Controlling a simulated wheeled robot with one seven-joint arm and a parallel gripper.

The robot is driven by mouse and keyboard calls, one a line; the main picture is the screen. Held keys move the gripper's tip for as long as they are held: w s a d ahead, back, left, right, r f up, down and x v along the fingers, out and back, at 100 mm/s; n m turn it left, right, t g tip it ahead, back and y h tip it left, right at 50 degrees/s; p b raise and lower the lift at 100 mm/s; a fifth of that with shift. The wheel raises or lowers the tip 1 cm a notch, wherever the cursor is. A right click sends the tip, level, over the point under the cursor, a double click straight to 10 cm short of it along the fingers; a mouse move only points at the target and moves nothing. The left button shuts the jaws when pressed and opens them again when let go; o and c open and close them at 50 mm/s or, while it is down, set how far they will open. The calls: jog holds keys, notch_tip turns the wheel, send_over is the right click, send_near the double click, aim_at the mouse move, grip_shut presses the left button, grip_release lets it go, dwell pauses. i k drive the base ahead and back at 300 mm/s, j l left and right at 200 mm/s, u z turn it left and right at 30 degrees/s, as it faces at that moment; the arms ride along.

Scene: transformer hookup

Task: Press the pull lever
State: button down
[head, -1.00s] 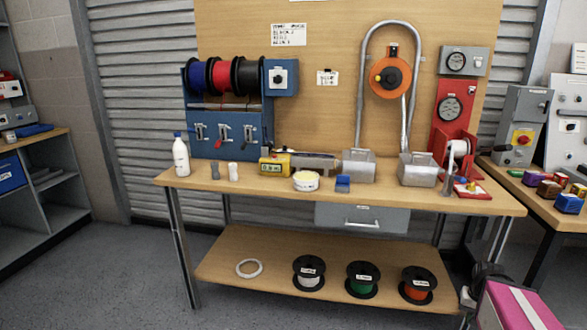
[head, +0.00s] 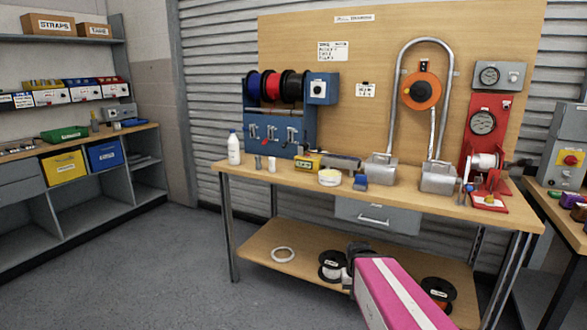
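No part in view is labelled as the pull lever, and I cannot tell which one it is. The blue spool unit (head: 266,145) at the back left of the workbench has several small levers on its front, one with a red tip. My pink arm link with a white stripe reaches up from the bottom edge, in front of the lower shelf.
The wooden workbench (head: 300,190) carries a white bottle (head: 234,149), a yellow meter, a round tub and two metal boxes. Its lower shelf (head: 310,265) holds spools and a white ring. A storage shelf (head: 105,190) stands left, with open floor (head: 160,270) between.

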aim_at(508, 166)
jog(key=u, duration=0.35)
jog(key=k+l+z, duration=0.1)
jog(key=z, duration=2.1)
jog(key=i+j+z, duration=0.1)
jog(key=i+j, duration=0.05)
jog(key=i, duration=0.05)
